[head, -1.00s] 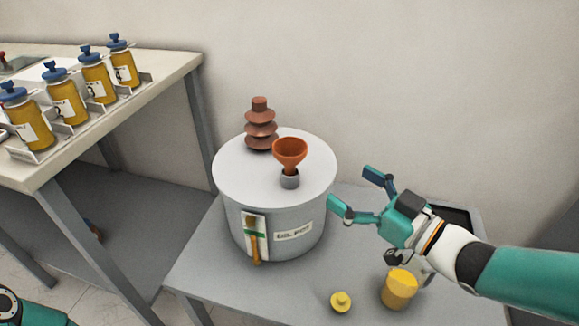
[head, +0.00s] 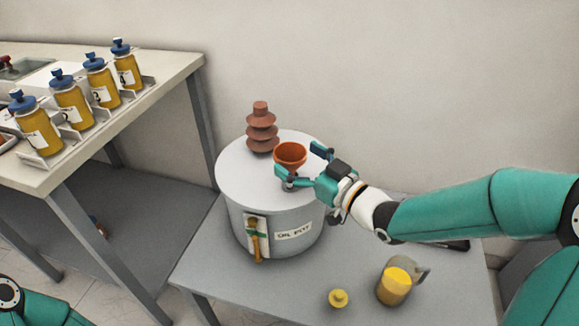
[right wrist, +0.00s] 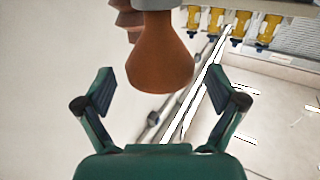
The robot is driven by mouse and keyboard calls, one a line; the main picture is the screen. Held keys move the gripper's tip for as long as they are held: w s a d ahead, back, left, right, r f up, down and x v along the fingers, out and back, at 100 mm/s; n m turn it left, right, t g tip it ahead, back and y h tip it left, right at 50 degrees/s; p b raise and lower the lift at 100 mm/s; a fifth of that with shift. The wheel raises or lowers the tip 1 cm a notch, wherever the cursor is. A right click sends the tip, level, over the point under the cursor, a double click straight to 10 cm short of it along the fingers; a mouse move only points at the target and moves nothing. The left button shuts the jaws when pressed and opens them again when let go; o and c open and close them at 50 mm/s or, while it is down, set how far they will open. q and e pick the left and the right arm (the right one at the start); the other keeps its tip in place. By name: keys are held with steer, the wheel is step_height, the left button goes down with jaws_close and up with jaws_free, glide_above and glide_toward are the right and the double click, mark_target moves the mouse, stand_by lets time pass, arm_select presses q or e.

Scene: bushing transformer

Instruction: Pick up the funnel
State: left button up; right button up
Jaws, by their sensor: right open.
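The orange-brown funnel (head: 290,154) stands upright in the grey port on top of the grey cylindrical transformer tank (head: 235,180). My right gripper (head: 299,159) is at the funnel, with one finger on its near side and the other behind its right side. In the right wrist view the funnel (right wrist: 158,60) lies ahead between the two spread fingers of my right gripper (right wrist: 160,90), with gaps on both sides. My right gripper is open. The funnel's lower stem is partly hidden by my near finger in the head view. My left gripper is not in view.
A ribbed brown bushing (head: 261,130) stands on the tank behind the funnel. A yellow-filled jug (head: 394,287) and a small yellow cap (head: 338,298) are on the grey table. Several yellow bottles (head: 73,100) line the left bench.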

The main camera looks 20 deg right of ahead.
steer(key=shift+x, duration=1.35)
steer(key=c, duration=1.1)
